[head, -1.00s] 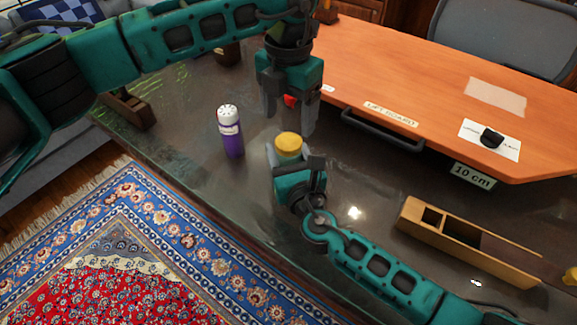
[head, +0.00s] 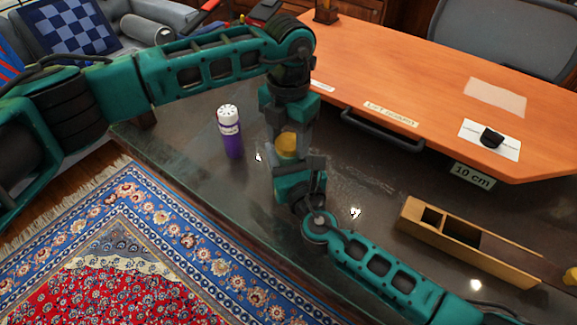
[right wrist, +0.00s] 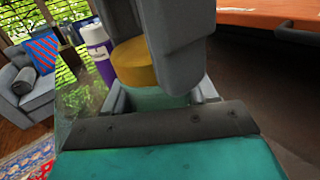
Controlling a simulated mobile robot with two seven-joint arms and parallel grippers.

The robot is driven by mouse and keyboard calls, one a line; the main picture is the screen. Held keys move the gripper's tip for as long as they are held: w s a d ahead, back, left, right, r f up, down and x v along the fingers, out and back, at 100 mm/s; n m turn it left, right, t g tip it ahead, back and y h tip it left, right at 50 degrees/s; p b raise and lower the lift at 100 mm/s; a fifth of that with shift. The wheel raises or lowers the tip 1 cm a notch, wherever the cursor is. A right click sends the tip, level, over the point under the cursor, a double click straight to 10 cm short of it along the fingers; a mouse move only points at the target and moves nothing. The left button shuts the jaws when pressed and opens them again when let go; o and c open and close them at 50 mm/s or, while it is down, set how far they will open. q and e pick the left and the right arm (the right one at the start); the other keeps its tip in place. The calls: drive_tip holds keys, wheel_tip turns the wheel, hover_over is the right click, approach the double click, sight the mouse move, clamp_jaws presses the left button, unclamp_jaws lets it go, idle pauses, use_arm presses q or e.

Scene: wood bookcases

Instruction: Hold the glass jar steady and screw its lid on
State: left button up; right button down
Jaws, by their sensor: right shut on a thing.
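The glass jar (right wrist: 150,99) is pale green and upright, mostly hidden by the grippers. My right gripper (head: 287,161) is shut on it and holds it from the front. The yellow lid (head: 286,143) sits at the jar's top; it also shows in the right wrist view (right wrist: 134,64). Whether it is threaded on cannot be seen. My left gripper (head: 288,132) points down from above with its fingers on either side of the lid. In the right wrist view one grey finger covers the lid's right part. Whether the fingers touch the lid is unclear.
A purple bottle with a white cap (head: 230,131) stands left of the jar. A wooden compartment box (head: 415,222) lies to the right on the dark tabletop (head: 370,185). An orange raised board (head: 400,75) with a black handle (head: 382,129) is behind.

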use_arm(q)
drive_tip(key=c, duration=0.6)
drive_tip(key=o, duration=1.1)
drive_tip(key=shift+r, duration=0.1)
drive_tip(key=shift+r, duration=2.2)
drive_tip(key=shift+c, duration=0.4)
wheel_tip(320, 180, up, 4)
drive_tip(key=shift+f, duration=0.2)
drive_tip(key=shift+c, duration=0.2)
drive_tip(key=shift+f, duration=0.1)
drive_tip(key=shift+f, duration=4)
